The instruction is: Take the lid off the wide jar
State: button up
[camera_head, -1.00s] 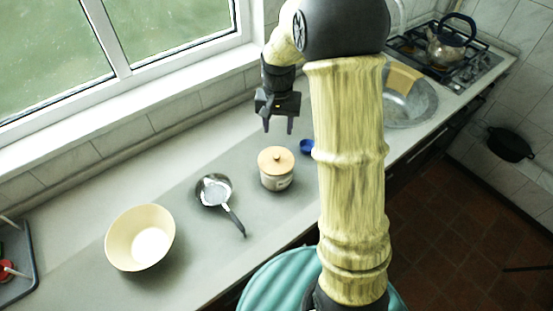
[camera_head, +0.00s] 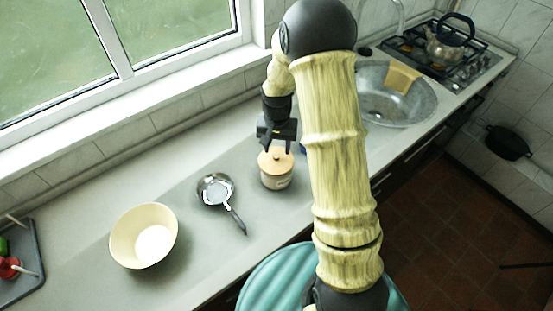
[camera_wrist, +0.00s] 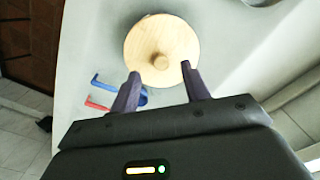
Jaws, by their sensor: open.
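The wide jar (camera_head: 276,182) stands upright on the counter, pale with a dark label. Its round wooden lid (camera_head: 270,163) with a small knob is on top; the lid also shows in the wrist view (camera_wrist: 142,48), with the knob (camera_wrist: 160,61) near its middle. My gripper (camera_head: 279,149) is open and empty, just above the lid in the head view. In the wrist view the open fingers (camera_wrist: 162,82) reach toward the lid's near edge, with the knob a little beyond the fingertips. The jar's body is mostly hidden under the lid there.
A small dark pan (camera_head: 215,190) and a cream bowl (camera_head: 130,240) stand left of the jar. A blue item lies beside the jar, and a red and a blue hook-like piece (camera_wrist: 98,104) show in the wrist view. The sink (camera_head: 395,105) is at the right.

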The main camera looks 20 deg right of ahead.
aim_at(276, 155)
jog(key=shift+a+f+p, duration=0.1)
jog(key=shift+f+p, duration=0.4)
jog(key=shift+f, duration=1.25)
grip_shut()
